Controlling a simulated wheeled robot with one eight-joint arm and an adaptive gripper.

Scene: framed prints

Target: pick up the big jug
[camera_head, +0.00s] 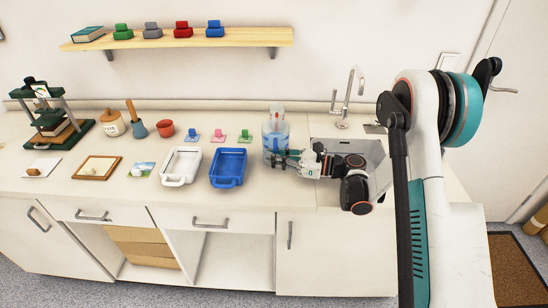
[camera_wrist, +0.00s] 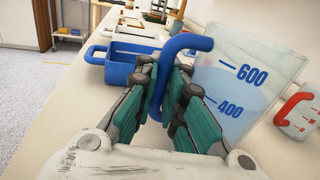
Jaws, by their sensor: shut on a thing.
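The big jug (camera_head: 276,136) is clear and bluish, upright near the counter's front, left of the sink. In the wrist view its wall (camera_wrist: 240,85) carries blue 400 and 600 marks. Its blue handle (camera_wrist: 190,43) runs down between the fingers of my gripper (camera_wrist: 161,75). My gripper is shut on this handle; in the head view the gripper (camera_head: 284,157) reaches in from the right. The jug's base is partly hidden by the fingers, and I cannot tell whether it touches the counter.
A smaller jug with a red handle (camera_wrist: 298,110) stands close behind the big jug. A blue tray (camera_head: 228,167) and a white tray (camera_head: 181,165) lie to the left. The sink (camera_head: 350,152) and tap (camera_head: 347,95) are right. A shelf (camera_head: 180,39) hangs above.

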